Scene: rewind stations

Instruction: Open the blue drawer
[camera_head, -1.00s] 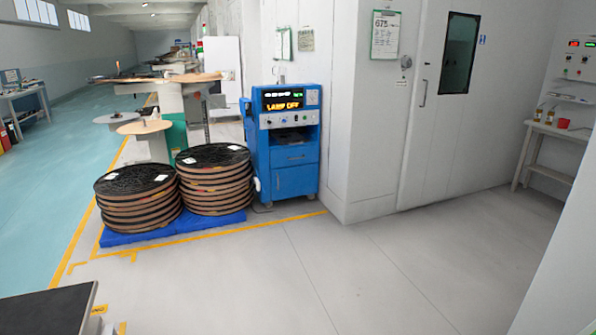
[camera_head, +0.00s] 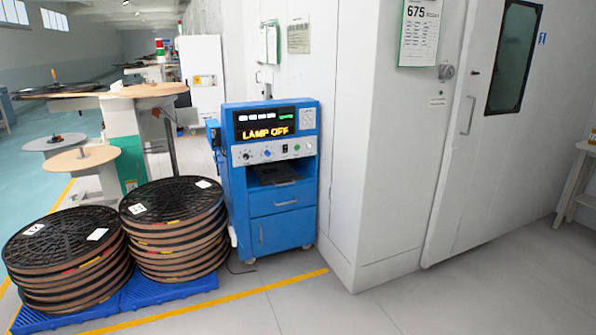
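The blue drawer (camera_head: 282,199) is in the blue cabinet (camera_head: 233,197) at the middle of the head view. A panel with knobs and a display reading "LAMP OFF" (camera_head: 265,131) is at the top. Neither of my grippers is in view.
Two stacks of black reels (camera_head: 65,240) (camera_head: 175,200) stand on a blue pallet (camera_head: 170,292) left of the cabinet. A white wall with a door (camera_head: 490,150) is close on its right. The floor in front (camera_head: 300,305) is clear, crossed by a yellow line.

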